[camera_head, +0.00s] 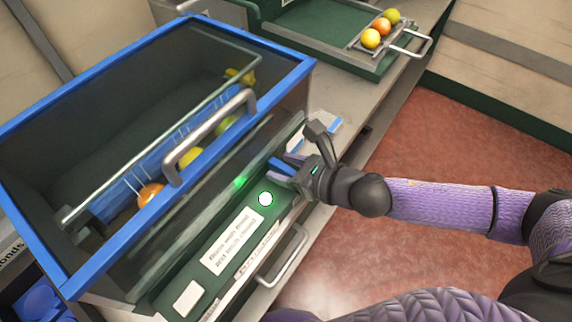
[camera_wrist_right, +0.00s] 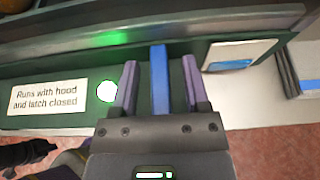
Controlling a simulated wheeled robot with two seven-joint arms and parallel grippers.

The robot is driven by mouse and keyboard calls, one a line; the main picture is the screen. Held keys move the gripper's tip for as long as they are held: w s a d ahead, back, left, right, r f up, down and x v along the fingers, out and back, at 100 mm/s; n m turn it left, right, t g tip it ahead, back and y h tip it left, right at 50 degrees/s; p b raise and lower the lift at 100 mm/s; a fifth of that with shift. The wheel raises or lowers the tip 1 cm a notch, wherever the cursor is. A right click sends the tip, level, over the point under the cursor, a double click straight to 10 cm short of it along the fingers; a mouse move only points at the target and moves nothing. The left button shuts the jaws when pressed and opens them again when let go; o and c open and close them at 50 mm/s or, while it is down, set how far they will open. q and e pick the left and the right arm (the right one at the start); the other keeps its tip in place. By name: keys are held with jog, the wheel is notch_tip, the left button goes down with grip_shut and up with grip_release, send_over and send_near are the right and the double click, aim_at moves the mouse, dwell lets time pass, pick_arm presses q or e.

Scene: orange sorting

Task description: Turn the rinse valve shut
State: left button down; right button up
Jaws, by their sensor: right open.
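A blue lever (camera_wrist_right: 160,82), which looks like the rinse valve's handle, stands between the two purple fingers of my right gripper (camera_wrist_right: 158,66) in the right wrist view. A gap shows on each side of it, so the fingers are open around it and not closed on it. In the head view the lever (camera_head: 281,166) shows as a small blue piece at the machine's front panel, with my right gripper (camera_head: 284,170) over it. The lever's pivot and base are hidden. My left gripper is not in view.
The blue-framed hood (camera_head: 190,20) with a grey handle (camera_head: 210,130) is down over several fruits. A lit round button (camera_head: 265,199) and a label (camera_head: 232,241) sit beside the gripper. A tray (camera_head: 378,50) with three fruits is at the back. The floor is clear at right.

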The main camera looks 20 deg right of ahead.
grip_shut()
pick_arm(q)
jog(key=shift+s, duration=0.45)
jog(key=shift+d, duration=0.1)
